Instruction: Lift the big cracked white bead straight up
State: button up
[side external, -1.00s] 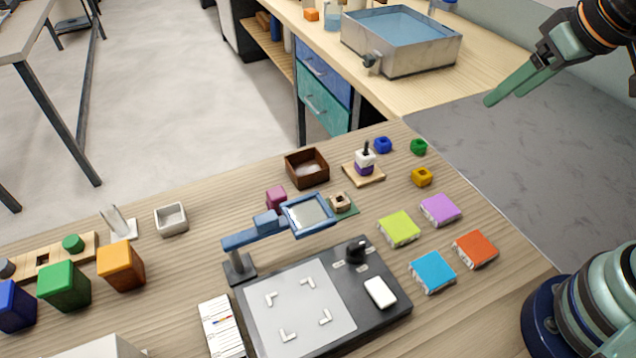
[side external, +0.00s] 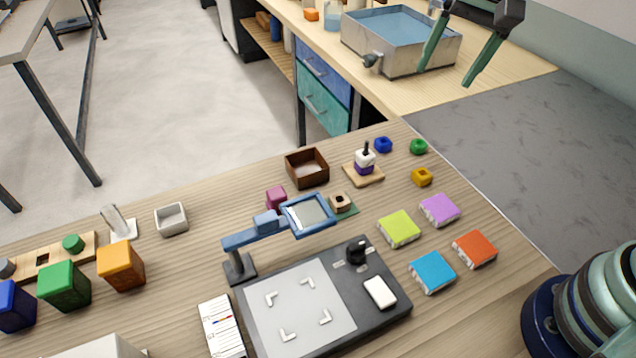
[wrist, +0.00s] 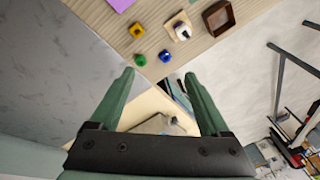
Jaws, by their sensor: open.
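The white bead (side external: 365,157) sits on a dark upright peg, on top of a purple bead (side external: 364,169), over a square wooden base (side external: 364,176). It also shows in the wrist view (wrist: 183,32), near the top. Cracks are too small to make out. My gripper (side external: 444,76) is open and empty, with green fingers spread. It is high up, beyond the far right of the table, well apart from the bead. In the wrist view my gripper (wrist: 159,75) points toward the table's corner.
Blue (side external: 383,145), green (side external: 419,147) and yellow (side external: 422,177) beads lie loose right of the stand. A brown open box (side external: 307,168) stands to its left. A magnifier on an arm (side external: 308,214) stands in front. A metal basin (side external: 400,40) is behind.

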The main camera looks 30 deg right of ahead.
jog(key=w+a+f+m+g, duration=0.2)
jog(key=w+a+f+m, duration=0.2)
jog(key=w+m, duration=0.1)
jog(key=m+g, duration=0.1)
jog(key=m, duration=0.4)
send_over(363, 149)
jog(key=s+a, duration=0.1)
notch_tip(363, 149, down, 5)
notch_tip(363, 149, down, 12)
jog(key=shift+s+f, duration=0.15)
jog(key=shift+f, duration=0.05)
grip_shut()
jog(key=shift+r, duration=0.1)
notch_tip(363, 149, up, 20)
dwell(0.5)
